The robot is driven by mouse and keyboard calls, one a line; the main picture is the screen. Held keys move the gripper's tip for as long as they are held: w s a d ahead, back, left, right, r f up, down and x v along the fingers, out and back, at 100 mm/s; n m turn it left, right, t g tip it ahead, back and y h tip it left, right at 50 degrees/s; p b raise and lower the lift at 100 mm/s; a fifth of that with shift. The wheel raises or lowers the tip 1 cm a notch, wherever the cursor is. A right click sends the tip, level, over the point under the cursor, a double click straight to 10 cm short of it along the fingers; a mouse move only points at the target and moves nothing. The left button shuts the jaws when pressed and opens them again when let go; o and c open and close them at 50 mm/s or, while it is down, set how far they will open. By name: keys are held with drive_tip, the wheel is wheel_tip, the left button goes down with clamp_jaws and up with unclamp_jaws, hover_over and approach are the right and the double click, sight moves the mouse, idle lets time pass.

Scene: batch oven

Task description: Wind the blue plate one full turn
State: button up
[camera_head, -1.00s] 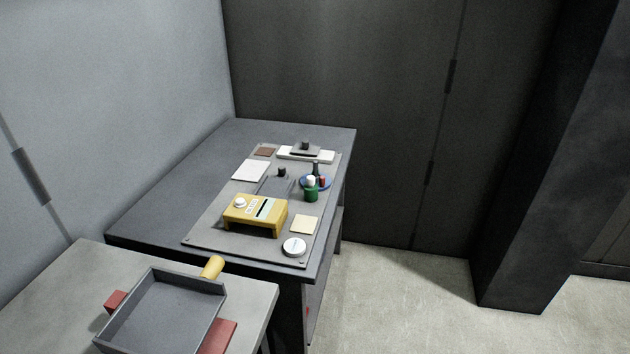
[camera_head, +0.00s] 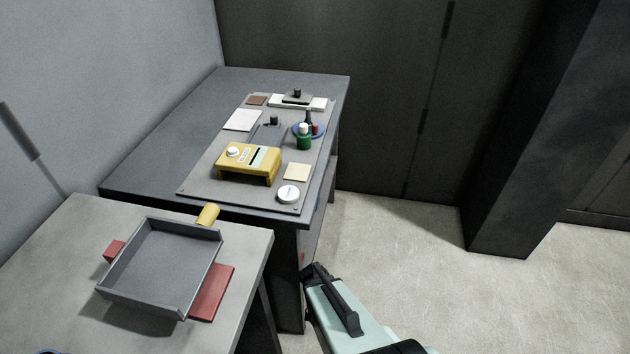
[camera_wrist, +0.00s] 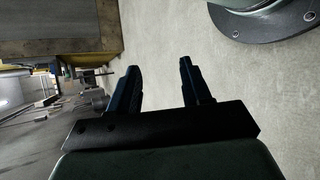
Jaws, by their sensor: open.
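The blue plate (camera_head: 309,130) is a small round disc near the right edge of the grey board on the far table. A green cylinder with a white top (camera_head: 304,137), a dark upright piece and a small red piece stand on or against it, hiding much of its surface. My gripper shows in the wrist view (camera_wrist: 160,85) with two dark fingers apart and nothing between them, over bare floor. In the head view my pale green arm is at the bottom, right of the tables and well away from the plate; I cannot make out the fingertips there.
A yellow box (camera_head: 248,163) with a white knob, a white dial (camera_head: 288,194) and a cream square (camera_head: 296,172) share the grey board (camera_head: 205,185). A grey tray (camera_head: 160,265) with red pads stands on the near table.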

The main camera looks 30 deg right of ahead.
drive_tip(key=w+d+r+n+t+y, duration=0.1)
drive_tip(key=w+d+r+t+y, duration=0.1)
drive_tip(key=w+d, duration=0.45)
drive_tip(key=w+d+r+n+t+y, duration=0.1)
drive_tip(key=w+d+r+t, duration=0.2)
drive_tip(key=w, duration=0.7)
drive_tip(key=w+d+r+n+t+y, duration=0.1)
drive_tip(key=w+d+r+t+y, duration=0.1)
drive_tip(key=w+d, duration=0.5)
drive_tip(key=w+d+r+n+t, duration=0.3)
drive_tip(key=w+d+r, duration=0.5)
drive_tip(key=d+r, duration=0.25)
drive_tip(key=w+d+r+n+t, duration=0.25)
drive_tip(key=w+d+r, duration=0.55)
drive_tip(key=r, duration=0.4)
wheel_tip(320, 180, up, 23)
drive_tip(key=n+h, duration=0.3)
drive_tip(key=n, duration=0.3)
hover_over(315, 124)
drive_tip(key=shift+g, duration=0.25)
wheel_tip(315, 124, down, 14)
drive_tip(key=shift+r, duration=0.2)
drive_tip(key=shift+c, duration=0.4)
clamp_jaws()
